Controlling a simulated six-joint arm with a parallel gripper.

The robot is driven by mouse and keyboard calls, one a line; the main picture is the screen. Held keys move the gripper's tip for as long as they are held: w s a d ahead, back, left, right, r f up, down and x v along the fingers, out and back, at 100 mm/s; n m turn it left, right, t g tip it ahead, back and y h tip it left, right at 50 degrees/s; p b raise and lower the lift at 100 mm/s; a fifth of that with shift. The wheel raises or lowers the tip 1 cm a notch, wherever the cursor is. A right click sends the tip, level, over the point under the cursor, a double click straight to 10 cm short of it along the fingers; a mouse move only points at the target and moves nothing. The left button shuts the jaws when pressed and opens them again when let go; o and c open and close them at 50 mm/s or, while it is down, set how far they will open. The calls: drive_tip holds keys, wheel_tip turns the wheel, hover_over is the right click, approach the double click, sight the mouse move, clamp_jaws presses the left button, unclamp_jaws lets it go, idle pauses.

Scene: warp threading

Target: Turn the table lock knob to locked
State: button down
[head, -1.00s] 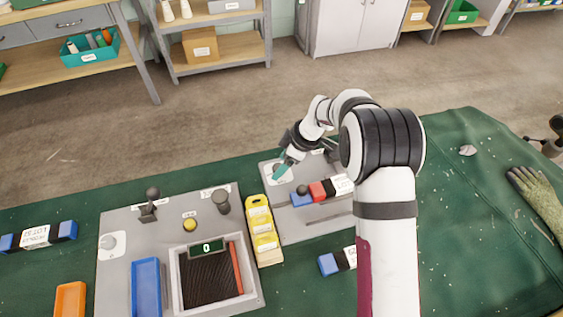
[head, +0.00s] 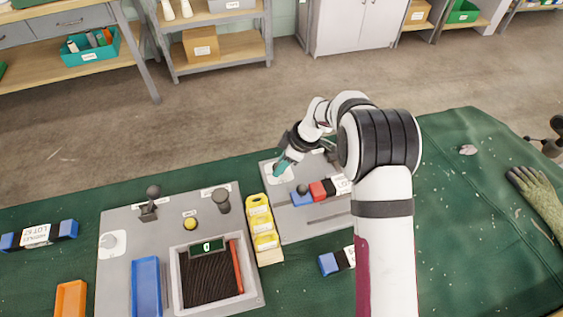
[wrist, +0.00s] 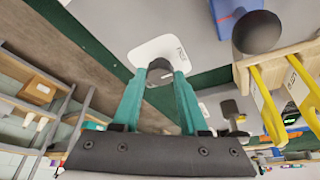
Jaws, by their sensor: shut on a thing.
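A grey round knob (wrist: 160,72) stands on a white label plate (wrist: 150,50) in the wrist view, with a pale mark line on its top. The print on the plate is too small to read surely. My gripper (wrist: 160,80) has its two teal fingers on either side of the knob, shut on it. In the head view my gripper (head: 281,168) reaches down to the back left corner of the right grey panel (head: 320,220). There the fingers hide most of the knob, and part of its plate (head: 288,179) shows.
A dark ball handle (head: 302,189) on a blue block (head: 301,199) stands close in front of my gripper, beside a red block (head: 318,190). A wooden rack of yellow pieces (head: 262,225) stands to the left. The left panel (head: 125,225) carries another knob (head: 109,241).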

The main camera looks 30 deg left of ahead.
drive_tip(key=shift+m, duration=0.3)
drive_tip(key=m+t, duration=0.1)
drive_tip(key=m, duration=0.2)
drive_tip(key=shift+s+m+t, duration=0.2)
drive_tip(key=shift+m+t, duration=0.2)
drive_tip(key=m, duration=0.2)
drive_tip(key=m+t, duration=0.1)
drive_tip(key=m, duration=0.1)
drive_tip(key=shift+s+a+m+t+h, duration=0.1)
drive_tip(key=shift+m+t+h, duration=0.2)
drive_tip(key=m+t+h, duration=0.1)
drive_tip(key=m, duration=0.3)
drive_tip(key=shift+s+a, duration=0.15)
drive_tip(key=shift+m+t+h, duration=0.4)
drive_tip(key=shift+m+h, duration=0.5)
drive_tip(key=shift+m, duration=1.5)
drive_tip(key=shift+a, duration=0.1)
drive_tip(key=shift+c, duration=2.2)
unclamp_jaws()
